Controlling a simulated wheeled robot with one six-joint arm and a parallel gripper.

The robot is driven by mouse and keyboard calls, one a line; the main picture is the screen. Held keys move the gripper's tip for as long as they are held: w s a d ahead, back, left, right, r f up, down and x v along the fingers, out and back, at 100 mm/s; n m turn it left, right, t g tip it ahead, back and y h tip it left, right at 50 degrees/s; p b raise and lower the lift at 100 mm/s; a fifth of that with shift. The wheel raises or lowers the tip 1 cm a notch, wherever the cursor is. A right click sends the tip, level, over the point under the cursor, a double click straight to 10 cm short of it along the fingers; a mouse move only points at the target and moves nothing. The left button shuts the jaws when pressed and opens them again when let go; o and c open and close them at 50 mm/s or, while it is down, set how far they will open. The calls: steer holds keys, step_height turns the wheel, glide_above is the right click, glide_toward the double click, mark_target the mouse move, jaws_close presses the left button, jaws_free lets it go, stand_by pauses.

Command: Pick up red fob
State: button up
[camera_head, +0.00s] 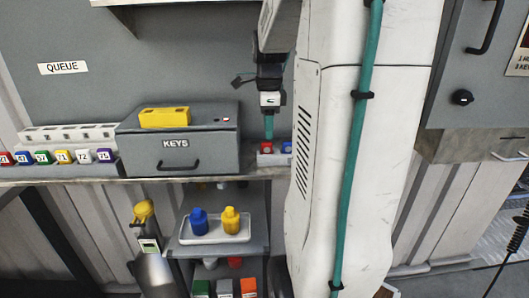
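My gripper (269,134) points down from the black and white wrist, with its narrow teal end just above a small red item (267,148). This may be the red fob; it sits in a small grey tray (268,160) on the shelf, right of the KEYS box. I cannot tell whether the gripper touches it, or whether its fingers are open or shut. A blue item (287,147) stands beside the red one, partly cut off by my arm. Another red tagged piece (6,158) is at the far left end of the shelf.
The grey KEYS box (218,153) carries a yellow block (164,117). A white rack (66,133) stands behind several coloured tags. Below, a tray (212,238) holds a blue bottle (199,221) and a yellow bottle (231,219). My arm hides the shelf's right part.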

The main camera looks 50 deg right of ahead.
mark_target(267, 142)
steer(key=f, duration=0.5)
steer(key=shift+w+f, duration=0.2)
steer(key=shift+f, duration=0.15)
jaws_close()
